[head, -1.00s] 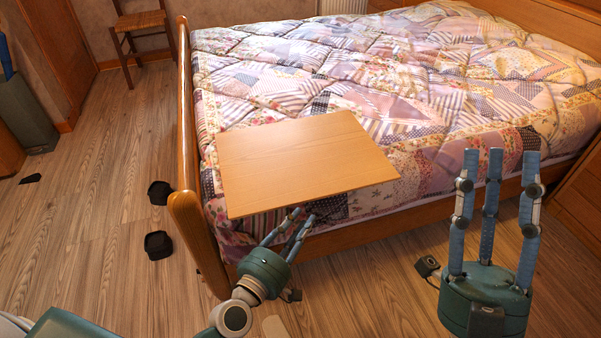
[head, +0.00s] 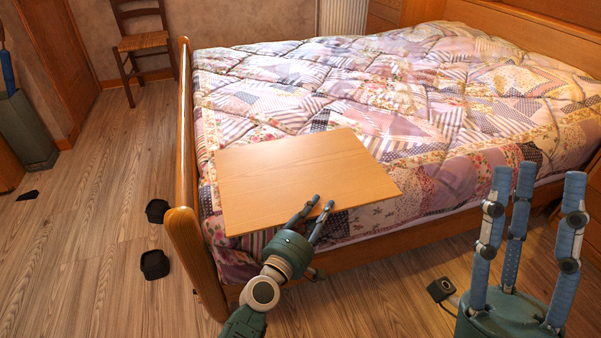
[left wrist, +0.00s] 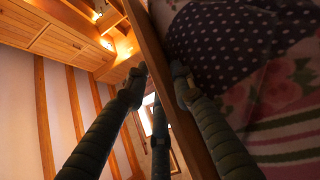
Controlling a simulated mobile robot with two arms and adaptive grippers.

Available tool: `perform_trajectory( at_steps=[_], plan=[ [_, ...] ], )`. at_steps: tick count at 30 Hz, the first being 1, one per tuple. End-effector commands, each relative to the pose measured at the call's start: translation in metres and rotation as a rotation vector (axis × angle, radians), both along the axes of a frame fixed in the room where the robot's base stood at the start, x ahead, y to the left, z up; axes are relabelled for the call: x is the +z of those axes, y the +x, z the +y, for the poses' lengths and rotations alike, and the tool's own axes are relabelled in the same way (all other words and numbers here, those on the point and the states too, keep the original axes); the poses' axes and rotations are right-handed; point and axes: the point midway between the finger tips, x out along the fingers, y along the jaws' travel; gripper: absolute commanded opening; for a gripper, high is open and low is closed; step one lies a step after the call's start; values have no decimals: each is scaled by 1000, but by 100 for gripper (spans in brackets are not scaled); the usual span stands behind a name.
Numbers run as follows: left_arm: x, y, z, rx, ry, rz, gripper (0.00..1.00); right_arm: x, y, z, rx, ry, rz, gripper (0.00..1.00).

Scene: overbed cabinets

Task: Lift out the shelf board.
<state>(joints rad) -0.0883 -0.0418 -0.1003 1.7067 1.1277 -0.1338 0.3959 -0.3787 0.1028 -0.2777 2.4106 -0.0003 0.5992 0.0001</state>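The shelf board (head: 290,178) is a flat, light-wood rectangle lying on the near left corner of the bed's quilt, apart from any cabinet. My left gripper (head: 322,203) is at the board's front edge, with two fingers visible, spread and overlapping the edge in the head view. In the left wrist view its fingers (left wrist: 150,80) are spread on both sides of a wooden strip beside the quilt; I cannot tell whether this strip is the board or the bed rail. My right gripper (head: 537,180) is empty and open, its fingers pointing up at the lower right.
The bed with its patchwork quilt (head: 410,90) fills the middle and right. Its wooden footboard (head: 187,150) stands to the left of the shelf board. A chair (head: 143,42) stands at the back left. The wood floor (head: 90,200) on the left is mostly clear, with small dark objects (head: 155,264).

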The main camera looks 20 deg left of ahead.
Motion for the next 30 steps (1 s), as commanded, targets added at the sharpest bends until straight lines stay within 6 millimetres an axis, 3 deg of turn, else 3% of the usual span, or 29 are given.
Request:
perform_trajectory(
  at_steps=[9, 13, 26, 30],
  plan=[
    [0, 7, -2, 0, 0, 0, 24, 3, -4, -1, 1, 6, -21, 40],
    [0, 7, -2, 0, 0, 0, 0, 3, -4, -1, 1, 6, -20, 40],
    [4, 7, -1, 1, 1, -4, 0, 3, -3, 0, 2, 5, -14, 40],
    [6, 7, -2, 1, 0, -4, 0, -2, 7, 2, 0, -8, 29, 40]
  ],
)
